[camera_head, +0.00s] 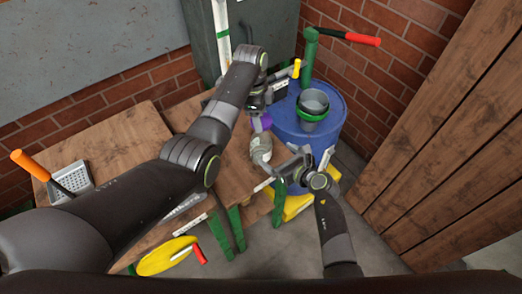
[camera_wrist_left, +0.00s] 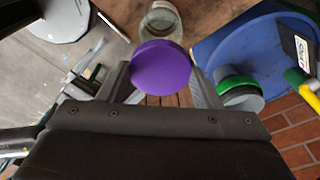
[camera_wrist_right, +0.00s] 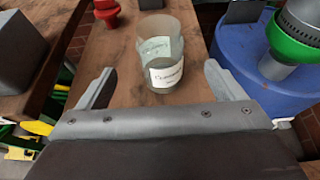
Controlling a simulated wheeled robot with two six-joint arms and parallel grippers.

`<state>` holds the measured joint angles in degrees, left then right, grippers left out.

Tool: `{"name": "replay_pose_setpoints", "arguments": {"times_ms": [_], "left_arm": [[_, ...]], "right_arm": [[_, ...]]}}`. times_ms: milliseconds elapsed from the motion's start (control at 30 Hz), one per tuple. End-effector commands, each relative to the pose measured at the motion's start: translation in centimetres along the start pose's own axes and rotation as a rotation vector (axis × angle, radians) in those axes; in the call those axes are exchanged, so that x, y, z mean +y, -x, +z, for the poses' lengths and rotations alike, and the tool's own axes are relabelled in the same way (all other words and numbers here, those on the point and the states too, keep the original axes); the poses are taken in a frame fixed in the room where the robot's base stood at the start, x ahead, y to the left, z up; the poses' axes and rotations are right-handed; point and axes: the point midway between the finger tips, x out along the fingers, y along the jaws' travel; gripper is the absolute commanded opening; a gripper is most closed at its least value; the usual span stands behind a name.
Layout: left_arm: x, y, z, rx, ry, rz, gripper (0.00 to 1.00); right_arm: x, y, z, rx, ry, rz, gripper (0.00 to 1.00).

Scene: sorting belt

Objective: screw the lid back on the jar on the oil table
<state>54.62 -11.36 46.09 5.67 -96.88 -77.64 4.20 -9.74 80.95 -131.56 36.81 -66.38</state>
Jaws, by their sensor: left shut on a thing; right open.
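The purple lid (camera_wrist_left: 161,68) is held between the fingers of my left gripper (camera_head: 258,113). In the head view the lid (camera_head: 262,123) is just above and beyond the jar (camera_head: 261,148). The clear jar stands on the wooden table, and in the right wrist view it (camera_wrist_right: 164,50) shows a white label and no lid on it. My right gripper (camera_head: 279,163) is open beside the jar. In the right wrist view the jar is ahead, between its spread fingers, with visible space on both sides. The left wrist view shows the jar (camera_wrist_left: 161,20) partly hidden behind the lid.
A blue drum (camera_head: 306,135) stands right of the table, carrying a grey cup with a green band (camera_head: 312,106) and a green post with a red handle (camera_head: 348,38). A grater (camera_head: 70,180) lies at the left. A plank wall (camera_head: 440,150) bounds the right.

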Motion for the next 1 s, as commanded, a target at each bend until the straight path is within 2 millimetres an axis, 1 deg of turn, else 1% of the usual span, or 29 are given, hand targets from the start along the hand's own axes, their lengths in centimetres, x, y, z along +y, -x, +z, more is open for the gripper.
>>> {"name": "replay_pose_setpoints", "arguments": {"times_ms": [33,200,600,800,1000], "left_arm": [[0.0,0.0,0.0,0.000,0.000,0.000,0.38],[0.0,0.0,0.0,0.000,0.001,0.000,0.38],[0.0,0.0,0.0,0.000,0.001,0.000,0.38],[0.0,0.0,0.0,0.000,0.001,0.000,0.38],[0.0,0.0,0.0,0.000,0.001,0.000,0.38]], "right_arm": [[0.0,-0.7,0.1,0.000,0.000,0.002,0.89],[0.0,-3.0,0.1,0.000,0.000,0.002,0.89],[0.0,-7.5,0.1,0.001,0.000,-0.001,0.89],[0.0,-9.1,0.1,-0.002,0.000,0.002,0.89],[0.0,-10.1,0.1,-0.001,0.000,0.000,0.89]]}}
